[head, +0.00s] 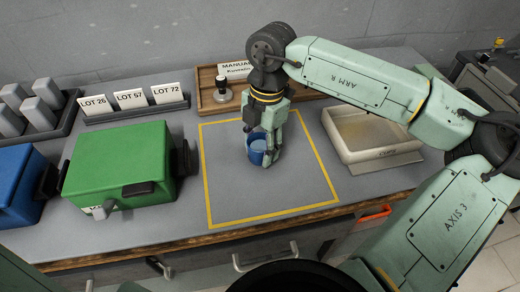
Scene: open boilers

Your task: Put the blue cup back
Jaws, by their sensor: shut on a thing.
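The blue cup (256,148) is in the head view, upright inside the yellow-outlined square on the grey worktop. My gripper (261,154) points down from above and is shut on the cup, with one finger on its right side. The fingers and wrist hide part of the cup's rim and left side. I cannot tell whether the cup's base touches the worktop.
A green box (118,165) and a blue box (22,185) stand on the left. Behind them are LOT cards (131,100) and a dark rack with grey blocks (40,112). A wooden tray (207,88) with a stamp-like tool is at the back. The front of the yellow square (272,214) is clear.

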